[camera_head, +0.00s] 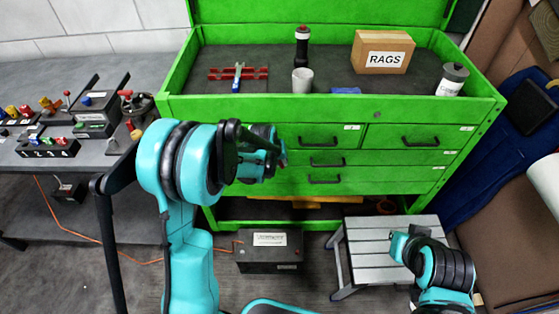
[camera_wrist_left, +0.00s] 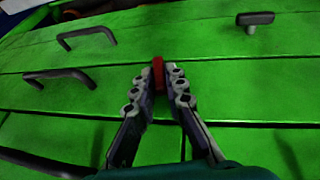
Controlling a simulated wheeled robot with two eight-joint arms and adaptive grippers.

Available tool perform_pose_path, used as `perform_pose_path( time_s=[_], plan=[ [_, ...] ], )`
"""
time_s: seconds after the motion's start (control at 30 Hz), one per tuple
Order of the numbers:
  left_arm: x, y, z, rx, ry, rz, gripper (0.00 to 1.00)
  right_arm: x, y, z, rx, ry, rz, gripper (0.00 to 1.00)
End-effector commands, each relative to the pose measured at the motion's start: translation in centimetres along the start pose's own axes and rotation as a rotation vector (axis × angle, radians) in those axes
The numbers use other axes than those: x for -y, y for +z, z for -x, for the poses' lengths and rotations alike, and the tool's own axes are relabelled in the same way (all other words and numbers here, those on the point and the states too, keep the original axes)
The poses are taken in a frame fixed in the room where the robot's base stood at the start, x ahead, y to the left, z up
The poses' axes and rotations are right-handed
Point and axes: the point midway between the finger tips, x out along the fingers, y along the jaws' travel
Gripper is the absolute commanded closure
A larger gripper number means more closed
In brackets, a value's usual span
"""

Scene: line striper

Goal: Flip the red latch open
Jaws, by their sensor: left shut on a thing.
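The red latch (camera_wrist_left: 158,72) is a small red piece at the green drawer front, in the middle of the left wrist view. My left gripper (camera_wrist_left: 162,84) is shut on it, with one finger on each side. In the head view my left gripper (camera_head: 272,153) is in front of the chest's upper drawers, and a bit of red (camera_head: 283,158) shows at its tip. The fingers hide most of the latch, so its angle cannot be told.
The green tool chest (camera_head: 340,107) has black drawer handles (camera_head: 327,162) near my left gripper. On its top are a RAGS box (camera_head: 383,52), a white cup (camera_head: 302,80) and bottles. A grey step stool (camera_head: 390,240) and black battery box (camera_head: 268,252) stand below.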

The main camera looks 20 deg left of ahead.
Motion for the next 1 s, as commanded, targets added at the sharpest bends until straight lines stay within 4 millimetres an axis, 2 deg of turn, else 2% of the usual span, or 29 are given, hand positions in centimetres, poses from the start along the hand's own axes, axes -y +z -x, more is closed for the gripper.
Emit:
perform_pose_path(
  time_s=[0.27, 0.6, 0.63, 0.7, 1.0],
  plan=[
    [-0.53, 0.06, -0.05, 0.002, -0.195, -0.082, 1.00, 0.00, -0.30, 0.41, 0.000, 0.000, 0.000, 1.00],
    [-0.43, 0.03, -0.03, 0.000, -0.213, -0.088, 1.00, 0.00, -0.29, 0.40, 0.000, 0.000, 0.000, 1.00],
    [-0.43, 0.03, -0.03, 0.000, -0.213, -0.088, 0.83, 0.00, -0.29, 0.40, 0.000, 0.000, 0.000, 1.00],
    [-0.43, 0.03, -0.03, 0.000, -0.213, -0.088, 0.67, 0.00, -0.29, 0.40, 0.000, 0.000, 0.000, 1.00],
    [-0.47, 0.01, 0.07, 0.000, -0.212, -0.087, 0.67, 0.00, -0.30, 0.41, 0.000, 0.000, 0.000, 1.00]
  ],
)
